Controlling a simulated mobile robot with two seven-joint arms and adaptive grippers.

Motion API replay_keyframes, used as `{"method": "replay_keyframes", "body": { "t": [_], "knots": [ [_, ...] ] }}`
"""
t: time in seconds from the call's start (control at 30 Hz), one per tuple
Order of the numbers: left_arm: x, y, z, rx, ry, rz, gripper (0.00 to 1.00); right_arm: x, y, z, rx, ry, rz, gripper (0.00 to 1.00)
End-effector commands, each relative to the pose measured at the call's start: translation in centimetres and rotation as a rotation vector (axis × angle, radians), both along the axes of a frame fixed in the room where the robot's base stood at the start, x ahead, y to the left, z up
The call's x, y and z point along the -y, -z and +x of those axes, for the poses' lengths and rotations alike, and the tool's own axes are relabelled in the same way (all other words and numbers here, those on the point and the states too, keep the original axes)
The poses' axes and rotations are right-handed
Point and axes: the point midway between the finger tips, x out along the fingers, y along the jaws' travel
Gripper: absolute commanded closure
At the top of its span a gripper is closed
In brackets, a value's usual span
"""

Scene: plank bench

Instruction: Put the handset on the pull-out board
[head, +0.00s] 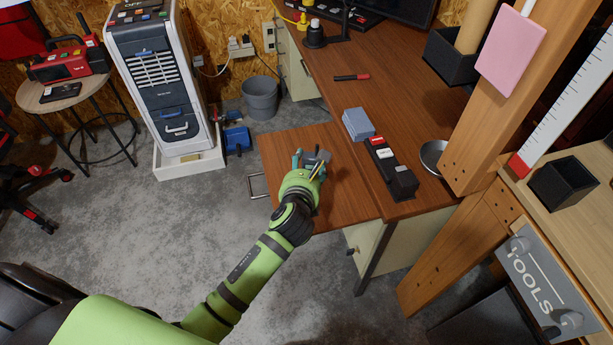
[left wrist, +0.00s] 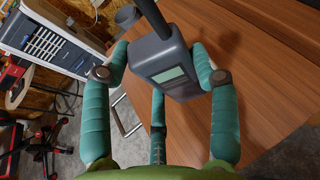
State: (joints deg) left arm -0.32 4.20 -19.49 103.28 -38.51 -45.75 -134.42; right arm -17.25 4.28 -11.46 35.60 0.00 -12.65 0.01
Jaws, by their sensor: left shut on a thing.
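My left gripper (head: 311,168) is over the wooden pull-out board (head: 350,198), which extends from the front of the desk. In the left wrist view its teal fingers (left wrist: 165,85) are closed around a dark grey handset (left wrist: 163,60) with a small greenish screen and a thick black antenna. In the head view the handset (head: 318,156) is small and partly covered by the fingers. The board also shows below the handset in the left wrist view (left wrist: 188,115). I cannot tell whether the handset's lower end touches the board. My right gripper is not in view.
On the desk (head: 385,95), a black charger rack (head: 391,168), a blue-grey box (head: 358,124) and a metal bowl (head: 433,157) stand right of the board. A wooden post (head: 490,125) rises farther right. The board's front part is clear.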

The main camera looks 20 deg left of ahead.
Motion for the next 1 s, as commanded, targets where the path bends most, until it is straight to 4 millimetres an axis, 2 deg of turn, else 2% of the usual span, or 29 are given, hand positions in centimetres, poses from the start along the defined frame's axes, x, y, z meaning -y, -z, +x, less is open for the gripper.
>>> {"method": "replay_keyframes", "body": {
  "t": [0.2,0.5,0.53,0.57,1.0],
  "knots": [
    [0.0,3.3,0.0,-0.003,-0.001,0.0,0.94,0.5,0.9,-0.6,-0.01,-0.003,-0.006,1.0],
    [0.0,3.9,0.0,-0.001,-0.001,0.0,0.94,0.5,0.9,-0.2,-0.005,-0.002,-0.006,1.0],
    [0.0,3.9,0.0,-0.003,-0.001,0.001,0.28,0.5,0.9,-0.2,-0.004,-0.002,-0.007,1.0],
    [0.0,3.9,0.0,-0.003,-0.001,0.001,0.16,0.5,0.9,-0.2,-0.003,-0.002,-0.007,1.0],
    [0.1,3.7,-0.5,-0.002,-0.001,0.001,0.16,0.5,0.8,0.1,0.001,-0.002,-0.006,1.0]
  ]
}}
